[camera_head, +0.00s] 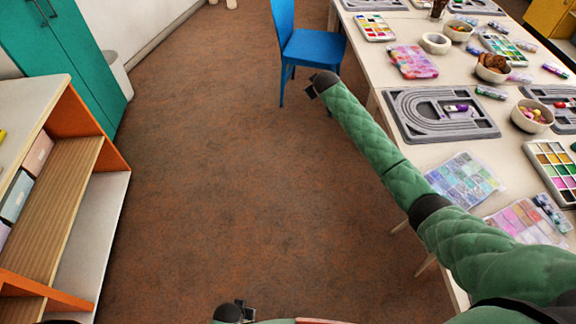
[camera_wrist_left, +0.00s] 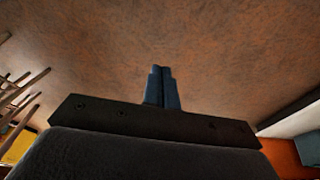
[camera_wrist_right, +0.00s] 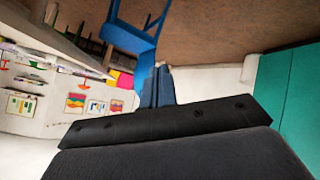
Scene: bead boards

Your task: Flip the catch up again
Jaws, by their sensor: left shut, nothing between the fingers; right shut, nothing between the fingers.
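No catch can be made out in any view. Two flat clear bead cases, one with blue and green compartments (camera_head: 465,180) and one with pink ones (camera_head: 528,222), lie on the near part of the table; any catch on them is too small to tell. My right gripper (camera_head: 312,90) is stretched out over the floor, left of the table and near the blue chair. Its fingers (camera_wrist_right: 158,80) are together and empty. My left gripper (camera_head: 238,312) is low at the bottom edge, over bare floor. Its fingers (camera_wrist_left: 162,82) are also shut and empty.
The pale table (camera_head: 385,90) on the right holds grey bead boards (camera_head: 440,124), bowls (camera_head: 532,116), paint sets and tubes. A blue chair (camera_head: 313,46) stands at its far left. An open shelf (camera_head: 60,190) and teal cabinet (camera_head: 80,50) are at left. The floor between is clear.

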